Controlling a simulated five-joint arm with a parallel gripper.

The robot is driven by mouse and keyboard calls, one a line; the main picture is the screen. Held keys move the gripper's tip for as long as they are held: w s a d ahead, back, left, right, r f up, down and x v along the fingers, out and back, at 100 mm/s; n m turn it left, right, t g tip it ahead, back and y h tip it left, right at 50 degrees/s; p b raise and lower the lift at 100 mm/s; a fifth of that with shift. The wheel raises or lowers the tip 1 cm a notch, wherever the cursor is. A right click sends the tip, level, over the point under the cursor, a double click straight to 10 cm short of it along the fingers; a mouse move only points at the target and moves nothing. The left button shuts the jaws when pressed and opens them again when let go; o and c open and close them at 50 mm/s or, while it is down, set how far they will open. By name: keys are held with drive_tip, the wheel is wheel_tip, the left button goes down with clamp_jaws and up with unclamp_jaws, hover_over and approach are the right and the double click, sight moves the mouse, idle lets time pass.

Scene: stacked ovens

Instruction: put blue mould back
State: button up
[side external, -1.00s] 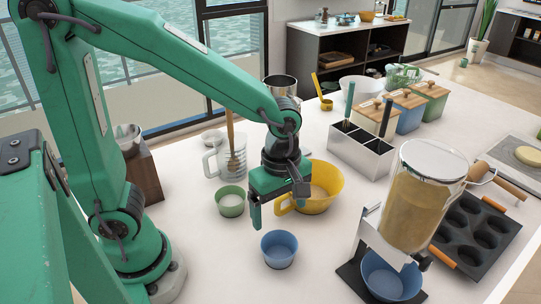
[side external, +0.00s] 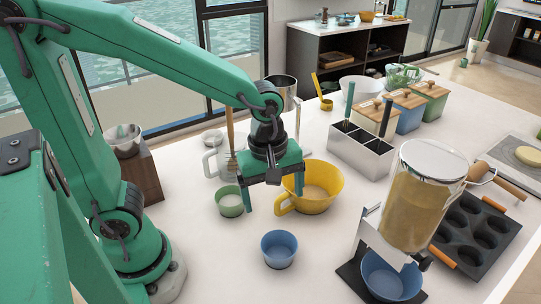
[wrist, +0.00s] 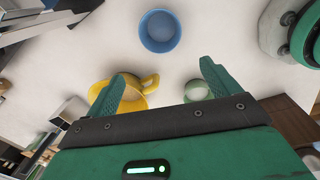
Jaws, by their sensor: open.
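A small blue mould (side external: 279,248) stands upright on the white counter, in front of my gripper. It also shows in the wrist view (wrist: 160,31), at the top middle, beyond my fingertips. A second blue bowl (side external: 391,277) sits under the dispenser at the lower right. My gripper (side external: 274,203) is open and empty, its fingers pointing down above the counter behind the mould. In the wrist view my fingers (wrist: 160,75) are spread wide. A green mould (side external: 230,202) stands left of the gripper. A yellow jug (side external: 318,187) stands to its right.
A glass dispenser (side external: 418,205) stands at the right, with a dark muffin tray (side external: 474,232) beside it. A metal divided holder (side external: 362,150) and a measuring jug with a whisk (side external: 222,157) stand farther back. The counter around the blue mould is clear.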

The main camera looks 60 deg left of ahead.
drive_tip(key=s+a+r+m+t, duration=0.4)
drive_tip(key=a+r+m, duration=0.4)
drive_tip(key=m, duration=0.7)
drive_tip(key=shift+s+a+r+t, duration=0.15)
drive_tip(key=shift+s+a+t, duration=0.15)
drive_tip(key=shift+s+a, duration=0.25)
